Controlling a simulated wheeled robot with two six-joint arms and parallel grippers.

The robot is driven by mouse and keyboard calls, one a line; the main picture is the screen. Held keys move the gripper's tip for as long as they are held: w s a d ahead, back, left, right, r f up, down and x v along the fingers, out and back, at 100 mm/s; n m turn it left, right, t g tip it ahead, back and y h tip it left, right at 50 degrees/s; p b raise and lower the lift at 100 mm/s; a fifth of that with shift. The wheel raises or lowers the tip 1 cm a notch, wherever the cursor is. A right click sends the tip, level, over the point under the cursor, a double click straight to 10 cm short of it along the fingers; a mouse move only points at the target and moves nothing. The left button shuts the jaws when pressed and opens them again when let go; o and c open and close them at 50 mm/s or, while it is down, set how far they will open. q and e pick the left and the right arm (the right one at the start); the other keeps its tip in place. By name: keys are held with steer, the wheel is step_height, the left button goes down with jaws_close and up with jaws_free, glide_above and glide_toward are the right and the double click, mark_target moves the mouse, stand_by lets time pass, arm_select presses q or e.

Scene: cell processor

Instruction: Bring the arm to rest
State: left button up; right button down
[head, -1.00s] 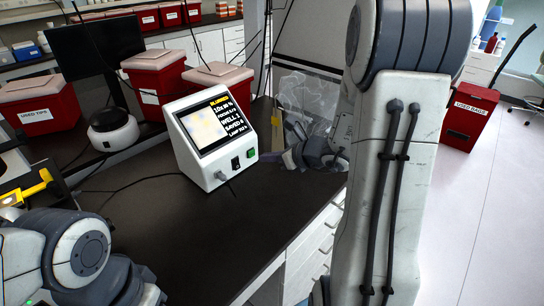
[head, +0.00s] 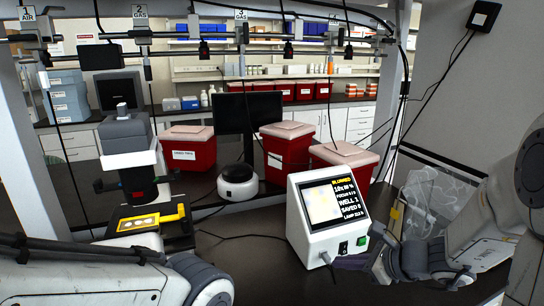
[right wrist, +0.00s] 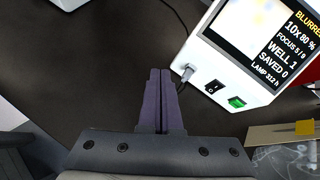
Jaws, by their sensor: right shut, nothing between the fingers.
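My right gripper (head: 382,266) is low at the right in the head view, just right of the white screen unit, over the dark bench. In the right wrist view its two purple-grey fingers (right wrist: 160,75) are pressed together with nothing between them, above bare bench top. My left arm crosses the lower left of the head view.
The white screen unit (head: 325,218) stands close to my right gripper; it also shows in the right wrist view (right wrist: 232,65). A yellow-topped stage (head: 150,222), a round white-and-black device (head: 238,184) and red bins (head: 287,150) stand farther back. Clear plastic bags (head: 435,195) lie at right.

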steer(key=s+a+n+g, duration=0.7)
steer(key=s+a+n, duration=0.6)
steer(key=a+n, duration=0.15)
steer(key=s+d+f+n+g+h, duration=0.1)
steer(key=s+n+h, duration=0.5)
steer(key=s+n, duration=0.5)
steer(key=n, duration=0.7)
steer(key=shift+f, duration=0.15)
